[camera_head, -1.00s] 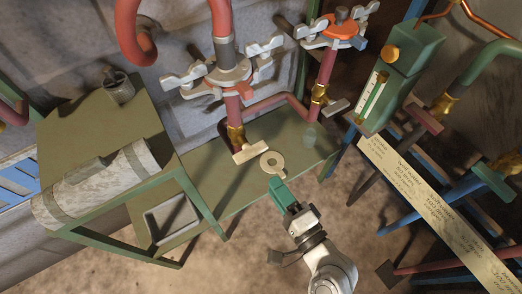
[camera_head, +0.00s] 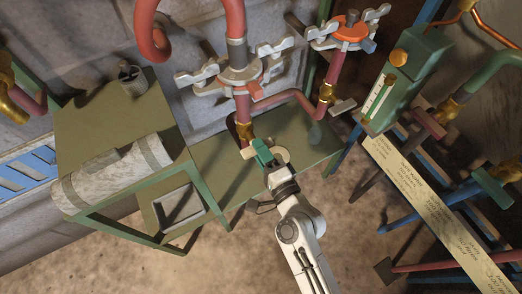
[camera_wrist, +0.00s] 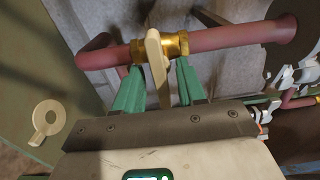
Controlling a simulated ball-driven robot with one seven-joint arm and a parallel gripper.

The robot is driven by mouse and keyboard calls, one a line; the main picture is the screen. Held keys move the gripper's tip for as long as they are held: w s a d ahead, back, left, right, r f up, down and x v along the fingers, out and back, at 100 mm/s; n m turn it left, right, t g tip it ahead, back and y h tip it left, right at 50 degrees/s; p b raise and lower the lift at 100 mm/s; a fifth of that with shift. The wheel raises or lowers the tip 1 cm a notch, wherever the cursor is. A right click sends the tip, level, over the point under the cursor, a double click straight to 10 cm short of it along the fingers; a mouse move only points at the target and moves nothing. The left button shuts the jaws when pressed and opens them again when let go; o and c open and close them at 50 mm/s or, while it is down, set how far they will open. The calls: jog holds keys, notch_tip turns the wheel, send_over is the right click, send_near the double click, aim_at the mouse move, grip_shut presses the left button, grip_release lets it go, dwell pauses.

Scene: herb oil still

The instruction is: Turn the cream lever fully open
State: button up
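The cream lever (camera_wrist: 157,65) sits on a brass valve (camera_wrist: 177,45) on a dark red pipe. In the wrist view it runs down across the valve, crosswise to the pipe. My gripper (camera_wrist: 157,86) has its two green fingers apart, one on each side of the lever, with gaps showing between fingers and lever. In the head view my gripper (camera_head: 262,152) is at the lever (camera_head: 247,153), hiding part of it. The brass valve (camera_head: 245,132) shows just above.
A round cream tag with a hole (camera_head: 283,156) lies close beside my gripper, also in the wrist view (camera_wrist: 40,128). A green bench (camera_head: 210,154) lies beneath. Clamped pipes (camera_head: 240,75) rise above. A rack with a gauge (camera_head: 378,98) stands right.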

jog(key=shift+c, duration=0.2)
grip_shut()
jog(key=shift+f+n, duration=0.1)
jog(key=shift+n, duration=0.2)
jog(key=shift+n+b, duration=4.55)
jog(key=shift+n, duration=4.25)
jog(key=shift+o, duration=0.2)
grip_release()
